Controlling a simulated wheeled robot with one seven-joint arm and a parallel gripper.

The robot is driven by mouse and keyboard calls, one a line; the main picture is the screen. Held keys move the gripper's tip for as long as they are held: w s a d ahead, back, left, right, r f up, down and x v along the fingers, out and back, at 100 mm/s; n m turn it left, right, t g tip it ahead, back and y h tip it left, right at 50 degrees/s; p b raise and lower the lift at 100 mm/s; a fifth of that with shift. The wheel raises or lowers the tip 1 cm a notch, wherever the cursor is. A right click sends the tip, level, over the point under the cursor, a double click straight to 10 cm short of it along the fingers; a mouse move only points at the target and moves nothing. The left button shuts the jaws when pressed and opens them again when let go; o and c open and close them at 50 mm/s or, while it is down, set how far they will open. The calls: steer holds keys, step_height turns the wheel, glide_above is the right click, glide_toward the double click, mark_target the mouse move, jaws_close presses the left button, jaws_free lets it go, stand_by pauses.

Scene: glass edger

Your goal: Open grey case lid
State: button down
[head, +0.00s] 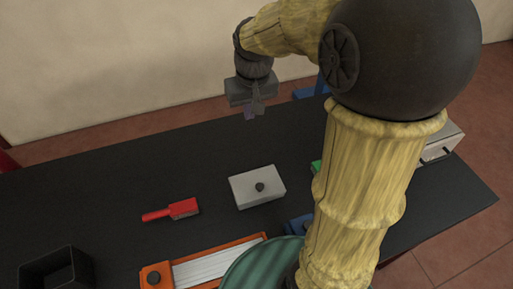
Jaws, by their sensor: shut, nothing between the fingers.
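The grey case (257,187) stands on the black table near its middle. Its lid is down and has a dark round knob (260,187) on top. My gripper (252,111) is shut and empty. It appears above the table toward the far side, higher in the picture than the case and apart from it, fingers pointing down. The case is in full view.
A red brush (172,209) lies left of the case. An orange-framed tray (195,264) and a green ribbed round object (262,266) are in front. A black open bin (52,270) stands at the lower left. A metal box (441,143) sits at the right, partly behind my arm. Black table (105,175) is bare at the far left.

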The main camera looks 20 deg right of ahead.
steer(key=s+f, duration=1)
steer(key=s, duration=0.1)
steer(key=shift+d+f+m, duration=0.2)
steer(key=shift+d+m, duration=0.05)
steer(key=shift+m, duration=0.05)
